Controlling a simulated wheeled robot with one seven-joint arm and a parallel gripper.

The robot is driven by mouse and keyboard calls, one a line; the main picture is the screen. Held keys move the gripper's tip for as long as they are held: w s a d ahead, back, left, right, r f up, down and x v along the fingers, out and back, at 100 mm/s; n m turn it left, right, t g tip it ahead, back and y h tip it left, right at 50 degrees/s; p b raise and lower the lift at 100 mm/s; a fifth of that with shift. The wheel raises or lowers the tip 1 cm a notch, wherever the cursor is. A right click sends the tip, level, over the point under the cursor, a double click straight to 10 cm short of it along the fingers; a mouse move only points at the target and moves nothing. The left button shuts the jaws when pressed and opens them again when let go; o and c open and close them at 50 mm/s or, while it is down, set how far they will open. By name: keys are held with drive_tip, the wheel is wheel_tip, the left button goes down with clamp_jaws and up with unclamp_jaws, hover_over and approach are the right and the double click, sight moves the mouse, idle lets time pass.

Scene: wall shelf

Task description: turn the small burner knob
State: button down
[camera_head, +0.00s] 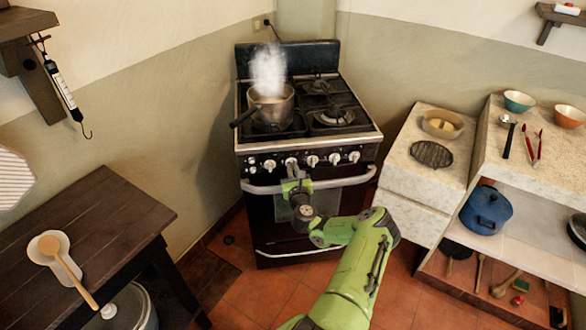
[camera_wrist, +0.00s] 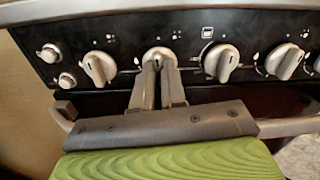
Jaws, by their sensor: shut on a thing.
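The black stove (camera_head: 310,215) has a row of pale knobs along its front panel. My gripper (camera_head: 291,170) is at this panel. In the wrist view its two fingers (camera_wrist: 158,72) are shut on a burner knob (camera_wrist: 158,54), second of the large knobs from the left. The fingers cover most of that knob, so its pointer is hard to read. A neighbouring knob (camera_wrist: 99,67) stands to the left and another knob (camera_wrist: 221,62) to the right, both apart from the fingers. The markings are too small to tell which burner the held knob serves.
A steaming pot (camera_head: 271,107) stands on the front left burner. The oven handle (camera_head: 340,181) runs just below the knobs. A dark table (camera_head: 120,205) is at the left, and a stone counter (camera_head: 408,165) at the right. Red floor tiles lie in front.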

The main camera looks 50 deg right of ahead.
drive_tip(key=shift+f+m, duration=0.1)
drive_tip(key=shift+m, duration=0.5)
drive_tip(key=c, duration=1.2)
unclamp_jaws()
drive_tip(key=shift+s, duration=0.1)
drive_tip(key=p+v, duration=0.3)
drive_tip(key=v, duration=1.2)
drive_tip(key=shift+s+a, duration=0.2)
drive_tip(key=shift+a, duration=0.1)
